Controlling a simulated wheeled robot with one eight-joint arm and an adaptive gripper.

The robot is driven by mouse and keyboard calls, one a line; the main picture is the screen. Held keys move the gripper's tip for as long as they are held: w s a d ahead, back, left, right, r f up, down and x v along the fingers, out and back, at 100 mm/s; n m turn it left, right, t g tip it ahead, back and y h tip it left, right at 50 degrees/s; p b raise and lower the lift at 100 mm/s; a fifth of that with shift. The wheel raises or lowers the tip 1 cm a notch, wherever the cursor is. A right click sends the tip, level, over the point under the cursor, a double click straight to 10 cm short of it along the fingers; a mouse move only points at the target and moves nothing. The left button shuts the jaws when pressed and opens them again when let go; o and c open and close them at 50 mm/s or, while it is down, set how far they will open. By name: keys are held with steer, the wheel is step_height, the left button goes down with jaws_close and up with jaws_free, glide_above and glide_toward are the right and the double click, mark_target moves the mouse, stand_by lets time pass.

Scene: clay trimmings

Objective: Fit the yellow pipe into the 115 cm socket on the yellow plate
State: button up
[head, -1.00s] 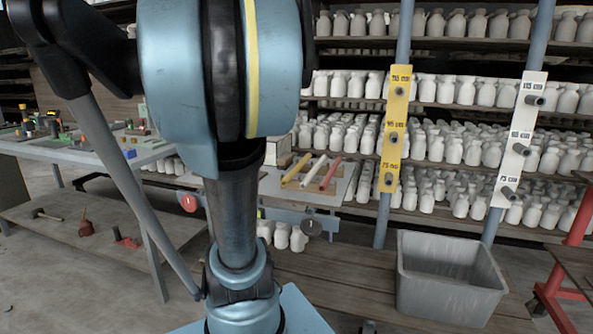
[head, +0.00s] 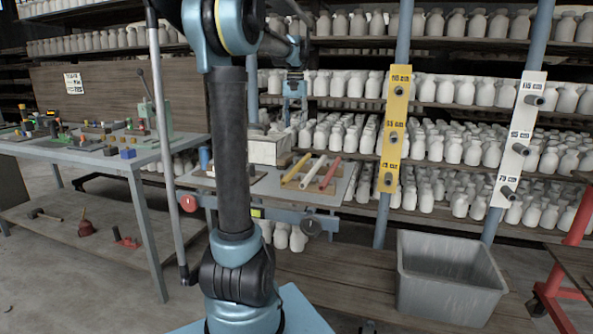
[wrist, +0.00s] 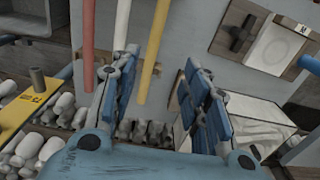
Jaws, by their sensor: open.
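The yellow pipe (head: 296,170) lies slanted on a wooden rack on the bench, left of the white pipe (head: 313,171) and red pipe (head: 330,175). In the wrist view the yellow pipe (wrist: 155,50) runs between the fingers' directions, apart from both. My gripper (head: 294,100) is open and empty, pointing down above the back of the bench; its fingers (wrist: 160,78) also show in the wrist view. The 115 cm socket (head: 398,90) is the top one and looks empty.
A white plate (head: 519,140) with three sockets hangs on the right post. A grey bin (head: 449,280) stands below. Shelves of white bottles fill the back. A white block (head: 268,148) stands behind the rack's left side. A cluttered table (head: 95,150) is at left.

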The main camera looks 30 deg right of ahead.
glide_above(298, 164)
steer(key=f, duration=1.2)
steer(key=shift+s+a+f, duration=0.1)
steer(key=shift+s+a, duration=0.05)
steer(key=shift+a, duration=0.25)
steer(key=shift+d+f, duration=0.15)
steer(key=shift+f, duration=1.15)
steer(key=shift+d+f, duration=0.1)
steer(key=shift+f, duration=1.15)
steer(key=shift+c, duration=0.2)
jaws_close()
